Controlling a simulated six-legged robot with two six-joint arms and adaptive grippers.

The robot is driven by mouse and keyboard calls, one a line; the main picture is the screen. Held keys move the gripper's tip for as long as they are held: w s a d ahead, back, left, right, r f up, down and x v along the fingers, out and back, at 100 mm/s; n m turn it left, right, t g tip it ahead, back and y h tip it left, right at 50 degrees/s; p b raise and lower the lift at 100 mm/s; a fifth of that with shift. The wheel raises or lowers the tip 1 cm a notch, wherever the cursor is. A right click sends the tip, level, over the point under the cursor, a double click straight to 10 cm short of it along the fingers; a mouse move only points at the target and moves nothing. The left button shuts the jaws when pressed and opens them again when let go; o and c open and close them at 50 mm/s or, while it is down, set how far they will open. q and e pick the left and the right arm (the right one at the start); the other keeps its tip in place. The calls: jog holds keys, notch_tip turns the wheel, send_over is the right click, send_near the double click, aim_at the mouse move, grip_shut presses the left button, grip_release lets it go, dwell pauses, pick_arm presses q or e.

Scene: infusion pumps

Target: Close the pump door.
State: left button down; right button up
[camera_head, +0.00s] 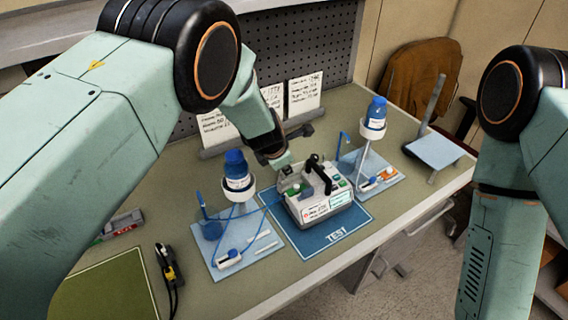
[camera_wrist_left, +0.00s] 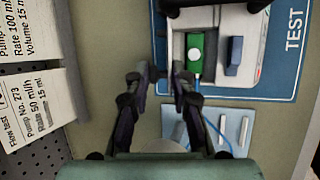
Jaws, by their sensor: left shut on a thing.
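The pump (camera_head: 327,213) is a white box with a black handle (camera_head: 320,174) on top. It stands on a blue mat marked TEST (camera_head: 337,236). In the left wrist view the pump (camera_wrist_left: 225,22) shows an open bay with a green part (camera_wrist_left: 196,52) and a blue block (camera_wrist_left: 235,51). My left gripper (camera_head: 283,158) is at the pump's back left side. In the left wrist view its fingertips (camera_wrist_left: 163,73) are at the pump's edge, shut on what seems to be the pump door; the contact is hard to see. My right gripper is out of view.
Light blue trays (camera_head: 235,262) with blue-capped bottles (camera_head: 237,170) (camera_head: 375,115) stand on both sides of the pump. Written cards (camera_head: 305,92) stand behind. A black-and-yellow tool (camera_head: 168,270) and a green mat (camera_head: 105,292) lie at the front left.

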pick_arm(q)
jog(key=c, duration=1.2)
grip_release()
notch_tip(320, 180, up, 10)
